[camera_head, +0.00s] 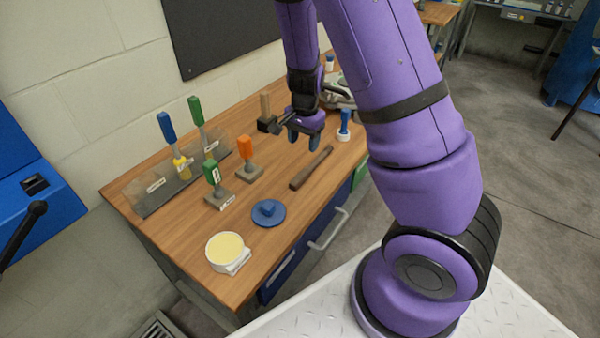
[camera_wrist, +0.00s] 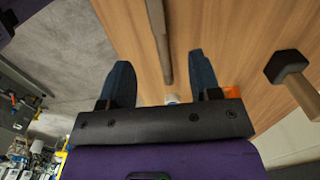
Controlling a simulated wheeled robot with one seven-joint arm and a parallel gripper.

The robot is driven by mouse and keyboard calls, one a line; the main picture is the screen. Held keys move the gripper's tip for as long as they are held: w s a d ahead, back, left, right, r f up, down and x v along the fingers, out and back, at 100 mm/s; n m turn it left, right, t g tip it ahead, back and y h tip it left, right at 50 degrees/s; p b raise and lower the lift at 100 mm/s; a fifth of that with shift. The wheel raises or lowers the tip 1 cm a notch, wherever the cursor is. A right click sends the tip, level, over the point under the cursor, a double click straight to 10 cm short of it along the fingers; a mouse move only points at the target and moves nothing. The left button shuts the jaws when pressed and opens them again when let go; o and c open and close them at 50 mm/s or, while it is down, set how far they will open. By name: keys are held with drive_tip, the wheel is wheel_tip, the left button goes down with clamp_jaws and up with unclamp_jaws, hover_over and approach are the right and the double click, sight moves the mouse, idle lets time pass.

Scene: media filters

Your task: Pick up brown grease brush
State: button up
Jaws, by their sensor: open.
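A long, slim brown tool (camera_head: 311,168), which I take for the grease brush, lies flat on the wooden table near its front edge. Its bristles cannot be made out. In the wrist view the brown tool (camera_wrist: 159,38) runs into the gap between my fingers, apart from both. My gripper (camera_head: 304,137) is open and empty, with blue fingertips, above the table and just behind the brown tool in the head view. It also shows in the wrist view (camera_wrist: 161,82). A black-based piece with a wooden handle (camera_head: 266,112) stands left of my gripper and also shows in the wrist view (camera_wrist: 290,72).
A blue-handled piece (camera_head: 344,124) stands close right of my gripper. Orange (camera_head: 246,150) and green (camera_head: 213,178) handled tools stand to the left. A blue disc (camera_head: 268,212), a cream-filled dish (camera_head: 226,250) and a clear rack (camera_head: 180,180) occupy the table's left part. The wall is behind.

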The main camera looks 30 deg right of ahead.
hover_over(304, 172)
drive_tip(key=f, duration=0.5)
drive_tip(key=shift+w+f, duration=0.25)
drive_tip(key=shift+f, duration=0.15)
drive_tip(key=shift+s+f, duration=0.2)
drive_tip(key=shift+f, duration=2.65)
drive_tip(key=c, duration=1)
